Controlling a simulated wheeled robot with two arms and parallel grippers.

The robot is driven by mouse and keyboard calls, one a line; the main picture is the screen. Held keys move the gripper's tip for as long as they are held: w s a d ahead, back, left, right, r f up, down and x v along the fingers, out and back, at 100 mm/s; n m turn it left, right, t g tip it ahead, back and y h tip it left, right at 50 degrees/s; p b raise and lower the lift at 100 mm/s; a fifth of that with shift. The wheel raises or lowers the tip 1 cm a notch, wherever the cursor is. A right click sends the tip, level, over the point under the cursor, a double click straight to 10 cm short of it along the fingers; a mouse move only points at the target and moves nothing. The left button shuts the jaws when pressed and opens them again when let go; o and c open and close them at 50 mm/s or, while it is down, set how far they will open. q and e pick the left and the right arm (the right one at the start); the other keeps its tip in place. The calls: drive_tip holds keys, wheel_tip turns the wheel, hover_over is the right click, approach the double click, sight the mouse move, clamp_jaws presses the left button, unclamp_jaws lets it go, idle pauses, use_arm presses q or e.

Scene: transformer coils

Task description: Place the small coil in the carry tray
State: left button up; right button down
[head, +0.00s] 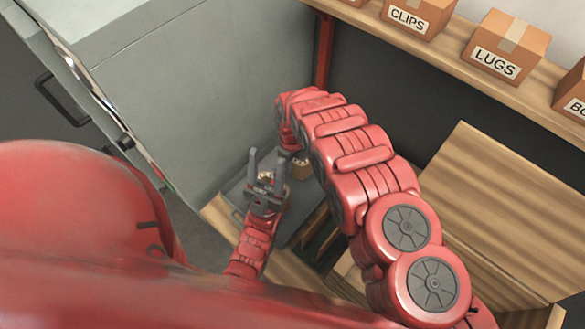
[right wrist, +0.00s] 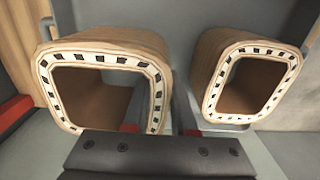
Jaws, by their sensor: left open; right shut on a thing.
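In the right wrist view, the small coil (right wrist: 109,48), a tan squarish ring with a dashed black-and-white end face, is at the left. My right gripper (right wrist: 165,118) is shut on its near right wall. A second similar coil (right wrist: 207,62) stands to the right, apart from the fingers. In the head view a tan coil (head: 301,169) shows below the end of my right arm; the right fingers are mostly hidden there. My left gripper (head: 265,165) is open, fingers up, over the grey carry tray (head: 233,192). Another coil is partly visible behind its fingers.
A wooden bench (head: 218,214) bears the tray. A tall grey cabinet (head: 205,90) stands close on the left. An open wooden box (head: 500,190) is at the right. A shelf (head: 470,75) with labelled cartons (head: 505,47) runs along the top right.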

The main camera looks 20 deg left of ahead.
drive_tip(key=shift+f, duration=0.45)
drive_tip(key=shift+f+p, duration=0.5)
drive_tip(key=shift+f, duration=0.85)
drive_tip(key=shift+f, duration=0.1)
drive_tip(key=c, duration=0.7)
unclamp_jaws()
drive_tip(key=shift+r, duration=0.2)
